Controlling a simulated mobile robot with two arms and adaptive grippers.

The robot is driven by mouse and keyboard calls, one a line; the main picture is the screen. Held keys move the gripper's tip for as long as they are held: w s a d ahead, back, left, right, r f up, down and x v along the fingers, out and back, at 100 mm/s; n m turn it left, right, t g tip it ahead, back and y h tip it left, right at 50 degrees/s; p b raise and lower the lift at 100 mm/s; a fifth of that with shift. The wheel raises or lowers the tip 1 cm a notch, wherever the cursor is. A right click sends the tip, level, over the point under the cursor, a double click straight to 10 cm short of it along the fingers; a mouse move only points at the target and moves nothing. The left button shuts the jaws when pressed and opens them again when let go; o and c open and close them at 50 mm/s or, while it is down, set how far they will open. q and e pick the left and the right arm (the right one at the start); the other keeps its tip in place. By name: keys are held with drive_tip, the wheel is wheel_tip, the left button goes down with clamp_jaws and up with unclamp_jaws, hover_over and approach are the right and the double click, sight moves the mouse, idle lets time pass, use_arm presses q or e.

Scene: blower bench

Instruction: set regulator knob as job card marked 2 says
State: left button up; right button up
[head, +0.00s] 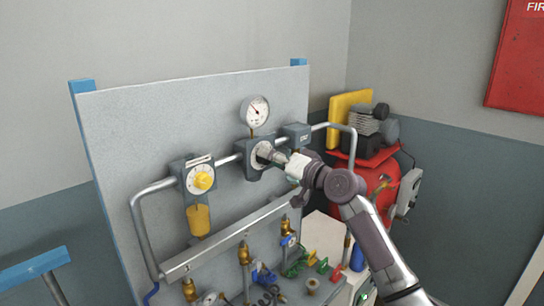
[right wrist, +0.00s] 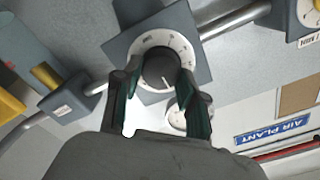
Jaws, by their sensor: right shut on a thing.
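The regulator is a dark grey block (head: 253,172) on the upright panel, with a pressure gauge (head: 256,111) above it. In the right wrist view its dark round knob (right wrist: 160,68) sits in the middle of a white scale ring (right wrist: 149,42). A light mark shows on the knob's face, but the scale figures are too small to read. My right gripper (head: 268,153) reaches in from the right and is shut on the knob, with one finger on each side in the right wrist view (right wrist: 157,85). My left gripper is not in view. I cannot make out a job card marked 2.
A unit with a yellow dial (head: 201,179) and yellow bowl (head: 199,220) is left of the regulator. A small grey box (head: 297,134) is right of it. Valves and coloured couplings (head: 262,273) crowd below. A red compressor (head: 373,180) stands behind my right arm.

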idle(0.3)
drive_tip(key=o, duration=1.2)
drive_tip(key=shift+c, duration=0.2)
drive_tip(key=v, duration=1.2)
